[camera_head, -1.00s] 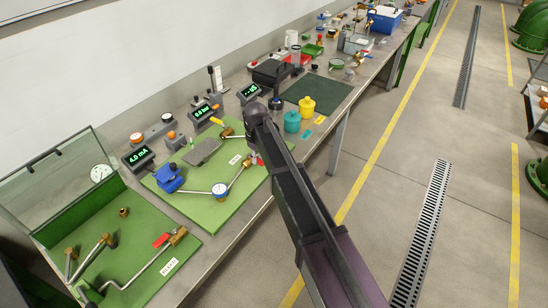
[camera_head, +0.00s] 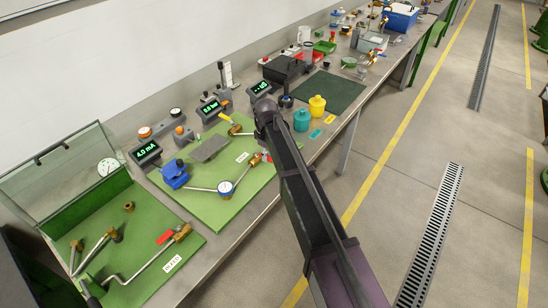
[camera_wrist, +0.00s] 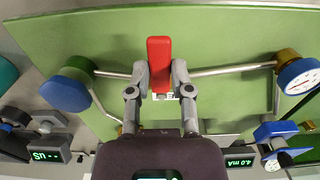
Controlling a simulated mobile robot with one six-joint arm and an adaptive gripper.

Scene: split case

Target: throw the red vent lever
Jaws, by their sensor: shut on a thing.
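The red vent lever (camera_wrist: 159,62) stands out in the middle of the wrist view, its red grip between the two fingers of my gripper (camera_wrist: 160,82). The fingers are closed on its sides. A white label with partly hidden letters shows just below the grip. In the head view, a little of the red lever (camera_head: 268,158) shows beside my arm, at the right edge of the middle green board (camera_head: 205,213). My arm hides most of the gripper there.
A pipe runs from the lever area to a blue-rimmed gauge (camera_head: 226,188), also in the wrist view (camera_wrist: 300,76). A round blue part (camera_wrist: 66,92) is at left. Another red handle (camera_head: 165,238) is on the nearer board. Teal (camera_head: 301,120) and yellow (camera_head: 317,106) containers stand beyond my arm.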

